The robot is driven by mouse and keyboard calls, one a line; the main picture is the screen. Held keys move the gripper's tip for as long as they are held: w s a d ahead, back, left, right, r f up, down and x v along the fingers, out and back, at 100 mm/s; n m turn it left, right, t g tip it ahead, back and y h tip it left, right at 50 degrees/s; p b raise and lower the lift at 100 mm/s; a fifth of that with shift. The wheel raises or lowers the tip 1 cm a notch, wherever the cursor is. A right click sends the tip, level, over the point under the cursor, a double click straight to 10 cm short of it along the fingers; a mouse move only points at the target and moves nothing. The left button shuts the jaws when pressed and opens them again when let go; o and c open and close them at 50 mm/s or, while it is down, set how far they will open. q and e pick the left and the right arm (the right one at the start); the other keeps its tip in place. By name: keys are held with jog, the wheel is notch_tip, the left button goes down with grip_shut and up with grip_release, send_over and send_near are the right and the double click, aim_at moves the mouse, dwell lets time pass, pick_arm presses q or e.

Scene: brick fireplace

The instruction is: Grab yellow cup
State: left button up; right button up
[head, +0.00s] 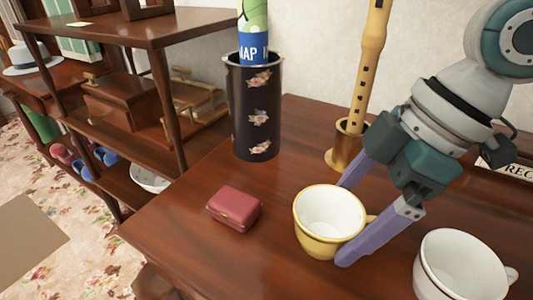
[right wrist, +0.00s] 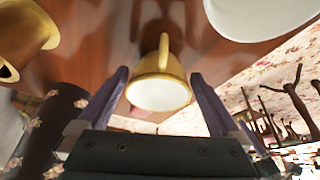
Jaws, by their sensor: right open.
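The yellow cup (head: 320,240) stands upright on the dark wooden table, with a white inside and its handle toward the right. In the right wrist view the yellow cup (right wrist: 159,85) lies between the two purple fingers, its handle pointing away from the gripper. My right gripper (head: 345,222) is open, with one finger behind the cup and the other at its right front side, beside the handle. In the right wrist view the gripper (right wrist: 160,92) shows gaps between both fingers and the cup. My left gripper is in neither view.
A white cup (head: 455,265) stands close to the right of the gripper. A small red case (head: 234,208) lies left of the yellow cup. Behind are a dark floral cylinder (head: 253,110) and a brass holder (head: 347,148) with a recorder (head: 370,60). Shelves stand at the left.

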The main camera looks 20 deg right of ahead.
jog(key=x, duration=0.2)
jog(key=shift+a+f, duration=0.15)
jog(key=shift+f, duration=0.15)
jog(key=shift+w, duration=0.1)
jog(key=shift+r, duration=0.1)
jog(key=c, duration=1.1)
